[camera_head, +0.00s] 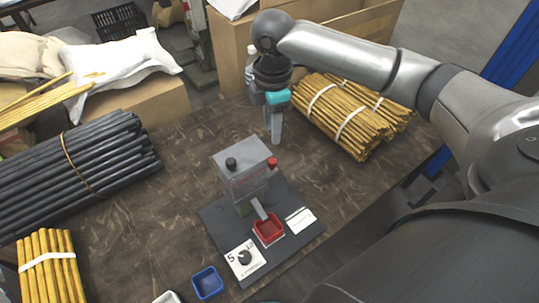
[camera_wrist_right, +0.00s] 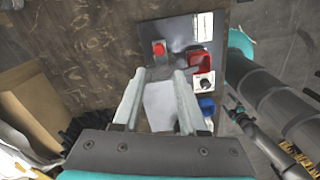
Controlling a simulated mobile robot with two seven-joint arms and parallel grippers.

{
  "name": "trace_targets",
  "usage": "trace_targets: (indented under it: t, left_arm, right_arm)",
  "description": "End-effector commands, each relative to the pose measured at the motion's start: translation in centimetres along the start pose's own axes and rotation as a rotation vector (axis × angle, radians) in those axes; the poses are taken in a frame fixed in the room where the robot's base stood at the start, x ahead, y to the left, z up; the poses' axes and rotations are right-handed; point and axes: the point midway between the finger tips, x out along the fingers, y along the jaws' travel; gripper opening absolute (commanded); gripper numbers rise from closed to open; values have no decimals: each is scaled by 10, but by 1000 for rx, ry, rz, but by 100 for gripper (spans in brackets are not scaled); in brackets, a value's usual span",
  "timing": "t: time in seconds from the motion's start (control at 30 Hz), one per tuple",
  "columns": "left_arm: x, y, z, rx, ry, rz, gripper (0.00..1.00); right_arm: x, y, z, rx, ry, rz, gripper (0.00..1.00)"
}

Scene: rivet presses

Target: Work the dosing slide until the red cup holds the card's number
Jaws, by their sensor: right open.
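The dosing device is a grey box (camera_head: 240,172) on a dark base plate (camera_head: 221,226), with a black knob (camera_head: 231,163) on top and a red knob (camera_head: 272,163) at its right side. A chute (camera_head: 258,208) slopes down to the red cup (camera_head: 268,229); its contents cannot be made out. My right gripper (camera_head: 276,140) is open and empty, behind the box. In the right wrist view its fingers (camera_wrist_right: 160,78) flank the box top (camera_wrist_right: 160,105) from above. My left gripper is out of view.
A small white label (camera_head: 300,219) lies right of the red cup. A blue cup (camera_head: 208,282) and a white container (camera_head: 167,297) stand at the front. Bundled yellow rods (camera_head: 345,118) lie right of my gripper, black rods (camera_head: 75,165) at left.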

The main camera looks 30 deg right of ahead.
Motion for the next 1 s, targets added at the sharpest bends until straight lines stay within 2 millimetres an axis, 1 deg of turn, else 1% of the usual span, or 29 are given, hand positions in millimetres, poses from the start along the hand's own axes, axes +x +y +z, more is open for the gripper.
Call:
trace_targets:
  t: [0.03, 0.17, 0.3, 0.5, 0.6, 0.7, 0.97, 1.0]
  left_arm:
    - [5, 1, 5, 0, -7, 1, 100]
    - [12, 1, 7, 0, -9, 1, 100]
    - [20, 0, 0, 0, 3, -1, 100]
    - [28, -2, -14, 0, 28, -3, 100]
    - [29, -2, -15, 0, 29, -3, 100]
    - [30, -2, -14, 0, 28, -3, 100]
    - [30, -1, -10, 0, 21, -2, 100]
    - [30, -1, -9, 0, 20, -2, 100]
  right_arm:
    - [15, -1, 0, 1, -1, -2, 42]
    - [44, -1, 0, -1, -1, -2, 42]
    - [74, -1, 0, 0, -1, -2, 42]
    - [105, 0, 0, -1, -1, 0, 42]
    - [113, 0, -1, -1, 1, 1, 42]
    - [117, 0, -1, -1, 1, 2, 42]
    - [118, 0, -1, -1, 1, 3, 42]
    - [118, 0, -1, -1, 1, 3, 39]
